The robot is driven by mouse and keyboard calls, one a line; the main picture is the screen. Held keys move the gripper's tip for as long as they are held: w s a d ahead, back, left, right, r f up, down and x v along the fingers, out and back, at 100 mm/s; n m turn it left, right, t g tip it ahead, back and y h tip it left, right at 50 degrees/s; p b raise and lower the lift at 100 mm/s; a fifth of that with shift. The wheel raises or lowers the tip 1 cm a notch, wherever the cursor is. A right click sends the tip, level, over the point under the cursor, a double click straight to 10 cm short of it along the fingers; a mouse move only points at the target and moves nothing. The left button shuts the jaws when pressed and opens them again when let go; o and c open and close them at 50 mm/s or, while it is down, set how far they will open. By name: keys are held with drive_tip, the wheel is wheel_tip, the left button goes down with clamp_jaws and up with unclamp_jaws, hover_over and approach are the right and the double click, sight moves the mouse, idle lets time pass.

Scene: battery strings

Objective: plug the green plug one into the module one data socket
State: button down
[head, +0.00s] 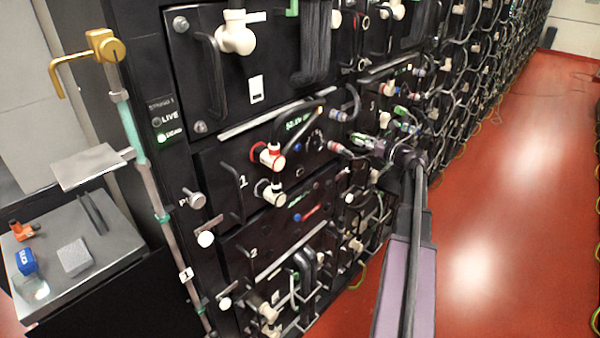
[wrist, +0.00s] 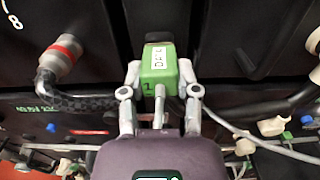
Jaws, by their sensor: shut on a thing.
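In the wrist view my gripper (wrist: 160,75) is shut on the green plug one (wrist: 158,80), a green block with a white label and a "1" on it. A grey cable runs back from the plug between the fingers. A black part (wrist: 158,37) lies just beyond the plug, against the dark rack front; I cannot tell whether the plug touches it or is in a socket. In the head view my gripper (head: 370,145) is at the rack front, right of module one (head: 243,182). The module one data socket is not clearly visible.
A red-ringed connector (wrist: 62,52) with a thick braided cable is left of the plug in the wrist view. Cables and white valve handles (head: 270,156) stick out of the rack. A side table (head: 110,262) stands at left. The red floor (head: 500,200) at right is mostly clear.

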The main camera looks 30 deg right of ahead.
drive_tip(key=shift+v, duration=1.1)
idle(0.7)
drive_tip(key=shift+v, duration=2.4)
